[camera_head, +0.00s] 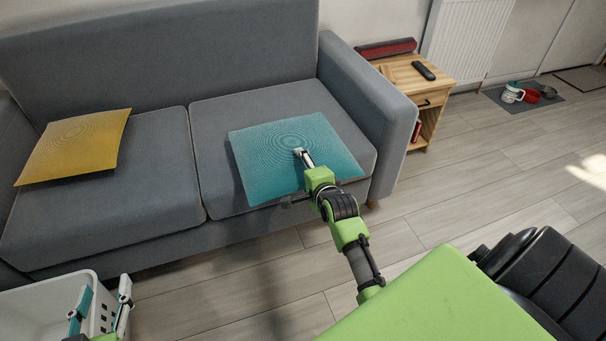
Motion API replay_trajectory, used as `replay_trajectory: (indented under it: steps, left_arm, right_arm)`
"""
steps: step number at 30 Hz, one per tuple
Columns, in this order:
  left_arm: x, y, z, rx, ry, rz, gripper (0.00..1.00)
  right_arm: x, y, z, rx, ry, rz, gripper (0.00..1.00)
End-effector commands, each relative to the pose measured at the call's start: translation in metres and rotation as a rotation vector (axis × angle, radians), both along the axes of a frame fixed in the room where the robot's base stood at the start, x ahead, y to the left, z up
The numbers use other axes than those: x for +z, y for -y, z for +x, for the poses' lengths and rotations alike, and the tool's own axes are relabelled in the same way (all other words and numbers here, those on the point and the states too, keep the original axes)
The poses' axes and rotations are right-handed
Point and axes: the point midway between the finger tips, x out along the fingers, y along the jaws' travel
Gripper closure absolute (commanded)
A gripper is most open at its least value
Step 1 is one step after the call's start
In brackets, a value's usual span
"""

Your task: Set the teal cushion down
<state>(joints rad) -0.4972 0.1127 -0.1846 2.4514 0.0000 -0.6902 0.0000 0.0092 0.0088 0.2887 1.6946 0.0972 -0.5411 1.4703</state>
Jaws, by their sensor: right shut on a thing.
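The teal cushion (267,150) is flat over the right seat of the grey sofa (150,185), its near edge close to the seat's front. I cannot tell whether it rests fully on the seat or hangs slightly above it. My right gripper (303,156) is shut on the cushion near its middle, reaching over it from the front; the fingertips' grip is partly hidden.
A yellow cushion (80,146) lies on the left seat. A white basket (40,295) stands on the floor at bottom left. A wooden side table (440,88) with a dark remote (424,70) is right of the armrest. Open floor lies in front of the sofa.

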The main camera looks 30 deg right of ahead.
Motion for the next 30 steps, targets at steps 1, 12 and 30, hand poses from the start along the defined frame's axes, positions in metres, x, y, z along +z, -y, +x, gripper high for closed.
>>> replay_trajectory:
  steps: [1, 12, 30]
  left_arm:
    - [0.006, 0.002, 0.003, -0.002, 0.038, -0.009, 0.60]
    - [0.026, 0.006, 0.009, -0.008, 0.121, -0.030, 0.60]
    - [0.026, 0.006, 0.010, -0.008, 0.122, -0.030, 0.60]
  right_arm:
    - [-0.002, 0.000, 0.001, 0.000, 0.005, -0.002, 0.65]
    - [-0.006, 0.001, 0.001, -0.001, 0.006, -0.001, 0.65]
    - [-0.009, 0.000, 0.000, 0.000, 0.001, 0.001, 0.17]
